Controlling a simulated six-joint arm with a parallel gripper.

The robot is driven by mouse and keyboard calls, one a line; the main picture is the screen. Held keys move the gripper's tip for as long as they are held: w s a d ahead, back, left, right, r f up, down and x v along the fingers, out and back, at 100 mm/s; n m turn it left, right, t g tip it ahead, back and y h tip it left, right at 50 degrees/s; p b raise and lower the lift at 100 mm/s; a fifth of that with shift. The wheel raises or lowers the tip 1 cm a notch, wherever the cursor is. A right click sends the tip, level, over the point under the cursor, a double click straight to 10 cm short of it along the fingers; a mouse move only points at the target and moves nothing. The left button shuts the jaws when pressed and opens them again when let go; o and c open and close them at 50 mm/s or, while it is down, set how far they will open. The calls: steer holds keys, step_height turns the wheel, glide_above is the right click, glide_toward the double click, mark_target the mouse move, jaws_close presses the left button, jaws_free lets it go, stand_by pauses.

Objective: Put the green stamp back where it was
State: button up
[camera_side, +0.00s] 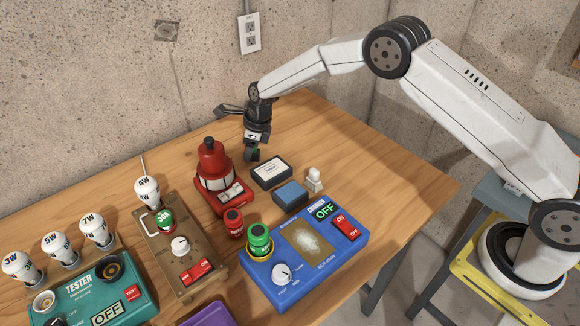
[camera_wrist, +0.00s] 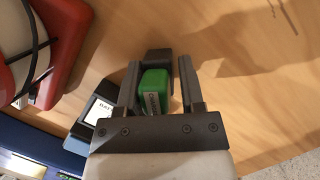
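The green stamp (camera_wrist: 154,88) shows in the wrist view as a small green block with a white label, with a dark block (camera_wrist: 157,60) just beyond it. My gripper (camera_wrist: 158,80) has its two fingers on either side of the green block. The fingers are spread apart, and a gap shows between the block and the right finger. In the side view my gripper (camera_side: 252,152) points down close to the table behind the dark labelled box. Only a small dark-green patch shows there, so contact with the table cannot be made out.
A red lamp-like device (camera_side: 212,180) stands left of my gripper. The dark box with a white label (camera_side: 270,171), a blue block (camera_side: 290,193) and a white knobbed piece (camera_side: 314,180) lie in front. A blue panel (camera_side: 348,246) carries a green round piece (camera_side: 259,238). Table right of my gripper is clear.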

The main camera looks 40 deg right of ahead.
steer(key=shift+o, duration=0.9)
steer(key=v, duration=1.2)
steer(key=shift+r, duration=0.15)
steer(key=shift+s, duration=0.1)
steer(key=s+d+n, duration=0.3)
steer(key=s+n, duration=0.6)
steer(key=s, duration=0.1)
steer(key=s+d+n+h, duration=0.1)
steer(key=s+d+n, duration=0.2)
steer(key=s+n, duration=0.6)
steer(key=s+d+n+h, duration=0.1)
steer(key=s+d+n, duration=0.2)
steer(key=s+n, duration=0.6)
steer(key=shift+s+d+t, duration=0.25)
steer(key=shift+s+t, duration=0.05)
steer(key=shift+s, duration=0.9)
